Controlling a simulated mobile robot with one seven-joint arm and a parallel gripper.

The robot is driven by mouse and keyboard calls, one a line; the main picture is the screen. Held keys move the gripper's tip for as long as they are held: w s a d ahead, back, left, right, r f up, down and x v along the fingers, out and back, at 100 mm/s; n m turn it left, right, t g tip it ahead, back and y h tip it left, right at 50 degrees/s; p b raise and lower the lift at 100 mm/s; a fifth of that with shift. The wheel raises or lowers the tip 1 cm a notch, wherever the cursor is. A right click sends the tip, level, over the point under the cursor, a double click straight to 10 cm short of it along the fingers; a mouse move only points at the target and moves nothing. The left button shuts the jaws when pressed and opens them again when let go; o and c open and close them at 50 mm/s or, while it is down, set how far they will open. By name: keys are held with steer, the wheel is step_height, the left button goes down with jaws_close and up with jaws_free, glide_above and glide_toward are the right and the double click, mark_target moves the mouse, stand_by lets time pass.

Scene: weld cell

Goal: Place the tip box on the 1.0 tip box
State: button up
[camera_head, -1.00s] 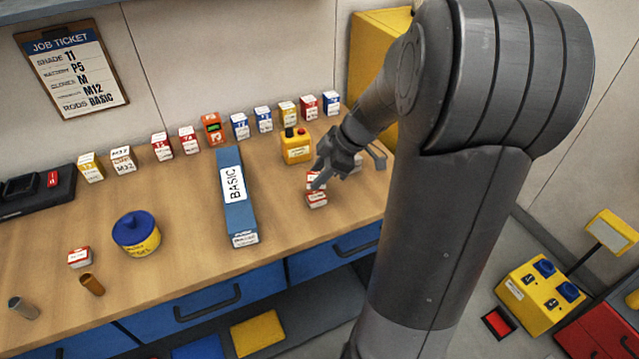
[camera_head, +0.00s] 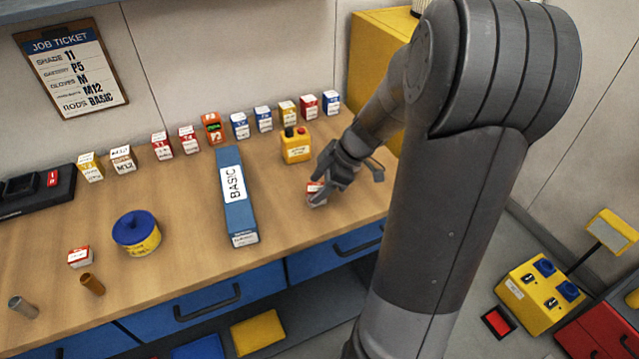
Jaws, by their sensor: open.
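A small red and white box (camera_head: 316,191) sits on the workbench right of the blue BASIC box, partly covered by my gripper. Its label is too small to read, so I cannot tell which tip box it is. My gripper (camera_head: 331,182) is open, just above and against the right side of this box in the picture. I cannot tell whether its fingers touch the box or whether another box is behind them. Another small red and white box (camera_head: 80,257) lies at the left front of the bench, its label also unreadable.
The long blue BASIC box (camera_head: 236,197) lies left of my gripper. A yellow button box (camera_head: 296,146) stands behind it. Several small labelled boxes line the back. A blue-lidded yellow tub (camera_head: 136,233) stands at left. Bare bench (camera_head: 285,215) lies between the BASIC box and my gripper.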

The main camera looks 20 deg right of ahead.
steer(key=v, duration=1.2)
steer(key=s+a+r+m+t+h, duration=0.1)
steer(key=s+a+r+m+h, duration=0.1)
steer(key=s+a+m, duration=0.5)
steer(key=s+a+r+m+t+h, duration=0.1)
steer(key=s+a+r+m+h, duration=0.2)
steer(key=s+a+m, duration=0.3)
steer(key=s+a, duration=0.2)
steer(key=a, duration=0.1)
steer(key=shift+r+m+h, duration=0.25)
steer(key=shift+m+h, duration=0.05)
steer(key=shift+m, duration=0.1)
